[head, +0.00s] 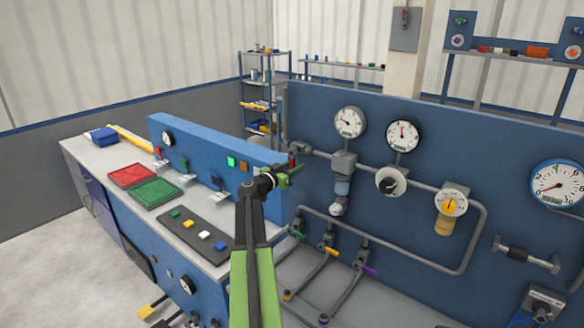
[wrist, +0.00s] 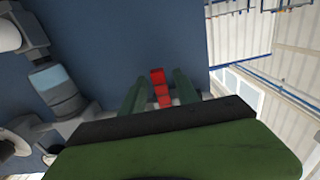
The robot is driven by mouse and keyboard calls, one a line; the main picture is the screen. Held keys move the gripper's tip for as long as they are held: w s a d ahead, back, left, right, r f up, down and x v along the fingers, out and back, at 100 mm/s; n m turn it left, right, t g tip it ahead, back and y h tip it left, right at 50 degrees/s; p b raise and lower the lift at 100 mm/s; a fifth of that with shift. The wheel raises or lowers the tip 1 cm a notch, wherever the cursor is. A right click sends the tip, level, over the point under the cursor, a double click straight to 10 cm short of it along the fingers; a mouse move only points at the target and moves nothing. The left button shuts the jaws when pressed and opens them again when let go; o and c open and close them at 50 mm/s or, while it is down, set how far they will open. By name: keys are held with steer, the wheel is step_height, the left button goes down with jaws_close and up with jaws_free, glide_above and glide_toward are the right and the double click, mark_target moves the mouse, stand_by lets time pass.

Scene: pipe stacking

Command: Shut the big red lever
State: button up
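The red lever (head: 292,161) sits on a grey valve (head: 299,148) at the left end of the upper pipe on the blue panel. My gripper (head: 287,173) is right by it in the head view and partly covers it. In the wrist view the red lever (wrist: 160,88) stands between the two green fingers of my gripper (wrist: 160,88), with a gap on each side. The fingers are apart and not closed on it. The lower part of the lever is hidden behind the gripper body in the wrist view.
The blue panel (head: 400,230) carries gauges, pipes and small coloured valves (head: 330,250) to the right of my arm. A workbench (head: 110,170) with red (head: 131,175) and green (head: 156,193) trays stands at the left. A shelf rack (head: 263,100) stands behind.

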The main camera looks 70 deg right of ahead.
steer(key=shift+w+a+r, duration=0.1)
steer(key=shift+w+a, duration=0.1)
steer(key=shift+a, duration=0.15)
steer(key=v, duration=1.7)
steer(key=shift+a, duration=0.15)
